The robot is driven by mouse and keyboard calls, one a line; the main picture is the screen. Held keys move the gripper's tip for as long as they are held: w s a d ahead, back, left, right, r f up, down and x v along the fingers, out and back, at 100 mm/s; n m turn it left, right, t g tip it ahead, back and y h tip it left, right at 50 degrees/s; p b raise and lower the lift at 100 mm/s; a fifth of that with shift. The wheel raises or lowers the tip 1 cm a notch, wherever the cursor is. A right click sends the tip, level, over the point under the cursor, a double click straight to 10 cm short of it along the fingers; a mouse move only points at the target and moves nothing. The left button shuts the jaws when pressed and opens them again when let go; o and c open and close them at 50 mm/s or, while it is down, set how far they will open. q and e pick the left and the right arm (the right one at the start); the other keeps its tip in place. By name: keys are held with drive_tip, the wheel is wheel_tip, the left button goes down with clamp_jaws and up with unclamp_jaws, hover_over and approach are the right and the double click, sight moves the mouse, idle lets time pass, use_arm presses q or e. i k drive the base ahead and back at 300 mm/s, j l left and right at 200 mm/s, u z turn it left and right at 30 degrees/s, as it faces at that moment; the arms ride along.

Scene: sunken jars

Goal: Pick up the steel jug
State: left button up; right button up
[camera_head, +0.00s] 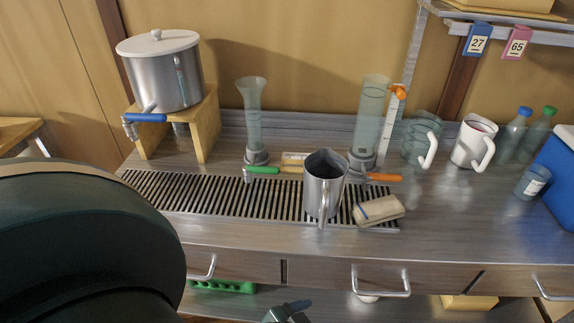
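The steel jug (318,188) stands upright on the slatted drain grate, right of the middle. Its open top faces up and its handle points toward me, near the counter's front edge. A large dark part of my arm fills the lower left. A small dark grey piece (287,312), which looks like the tip of my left gripper, shows at the bottom edge, below and in front of the drawers. It is apart from the jug. Most of it is cut off, so I cannot tell its opening. My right gripper is not in view.
A beige block (379,211) lies close right of the jug. Behind it stand two glass cylinders (253,115) (369,115) with green and orange tap handles. A steel pot (165,78) sits on a wooden stand. A white jug (473,143) is at right. The grate's left part is clear.

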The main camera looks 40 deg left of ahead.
sight(325, 171)
drive_tip(key=u, duration=0.95)
